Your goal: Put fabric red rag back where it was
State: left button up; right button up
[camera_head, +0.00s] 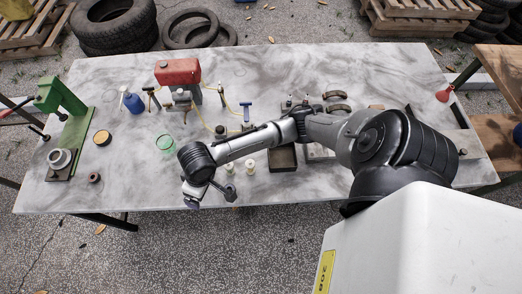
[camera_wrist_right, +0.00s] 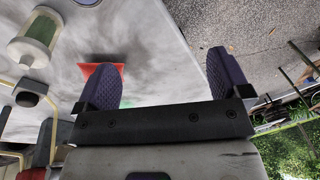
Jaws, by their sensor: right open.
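A red flat piece (camera_wrist_right: 101,70), which looks like the fabric red rag, shows on the pale tabletop in the right wrist view. It is partly hidden behind the left-hand finger, and I cannot tell its full shape. I cannot pick it out near the gripper in the head view. My right gripper (camera_wrist_right: 162,62) is open with nothing between its fingers. In the head view the right gripper (camera_head: 192,203) is small at the table's front edge, and its fingers are hard to make out. My left gripper is not in view.
The marble table (camera_head: 300,75) holds a red-topped machine (camera_head: 178,72), a green press (camera_head: 62,95), a blue bottle (camera_head: 133,102), a green glass item (camera_head: 165,143) and a dark tray (camera_head: 283,160). A small red item (camera_head: 443,95) lies at the right edge.

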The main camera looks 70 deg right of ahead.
jog(key=s+a+f+n+t+y, duration=0.15)
jog(key=s+a, duration=0.25)
jog(key=s, duration=0.4)
jog(key=s+d+h, duration=0.1)
jog(key=s+d, duration=0.1)
jog(key=s, duration=0.1)
jog(key=s+d+f+h, duration=0.1)
jog(key=s+d, duration=0.1)
jog(key=s, duration=0.1)
jog(key=s+d+h, duration=0.1)
jog(key=s+d, duration=0.1)
jog(key=s, duration=0.2)
jog(key=shift+s+d+f+n+t, duration=0.1)
jog(key=shift+d+f+n+t, duration=0.2)
jog(key=shift+d+n+t, duration=0.05)
